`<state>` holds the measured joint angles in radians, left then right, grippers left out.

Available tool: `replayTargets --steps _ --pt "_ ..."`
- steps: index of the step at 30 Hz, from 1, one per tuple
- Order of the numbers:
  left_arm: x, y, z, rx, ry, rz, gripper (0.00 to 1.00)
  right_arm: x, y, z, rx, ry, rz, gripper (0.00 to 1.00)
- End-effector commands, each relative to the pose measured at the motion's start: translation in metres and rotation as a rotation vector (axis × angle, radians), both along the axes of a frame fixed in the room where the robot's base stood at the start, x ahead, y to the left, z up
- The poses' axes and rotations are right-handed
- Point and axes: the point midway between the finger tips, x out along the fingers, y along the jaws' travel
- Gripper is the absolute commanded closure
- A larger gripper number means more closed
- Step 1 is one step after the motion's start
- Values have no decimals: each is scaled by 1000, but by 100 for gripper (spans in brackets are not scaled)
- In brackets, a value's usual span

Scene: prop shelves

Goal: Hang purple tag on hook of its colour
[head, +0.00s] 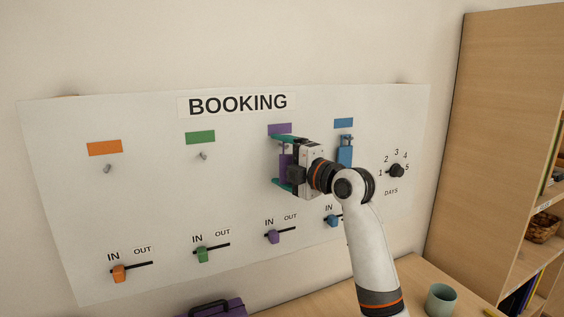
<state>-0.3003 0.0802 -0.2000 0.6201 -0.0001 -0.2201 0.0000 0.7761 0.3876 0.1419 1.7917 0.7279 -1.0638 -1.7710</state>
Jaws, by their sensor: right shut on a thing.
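The purple tag (284,158) is at the board below the purple label (280,129). My right gripper (280,161) is shut on the tag, with its teal fingers above and below. The gripper body covers part of the tag, and the purple hook is hidden, so I cannot tell whether the tag is on it. My left gripper is out of view.
The white BOOKING board (60,200) has bare orange (108,168) and green (203,156) hooks. A blue tag (345,155) hangs close to the right of my gripper. Sliders and a DAYS knob (397,170) project from the board. A cup (441,299) stands below.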

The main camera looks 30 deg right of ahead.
Motion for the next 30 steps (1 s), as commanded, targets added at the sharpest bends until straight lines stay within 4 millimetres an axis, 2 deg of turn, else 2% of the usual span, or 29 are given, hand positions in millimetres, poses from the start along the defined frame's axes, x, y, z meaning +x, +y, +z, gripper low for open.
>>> replayTargets --steps 21,30 --pt "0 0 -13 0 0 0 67 -57 3 -1 -3 -2 -1 28" --pt "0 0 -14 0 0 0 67 -69 4 0 0 1 0 28"
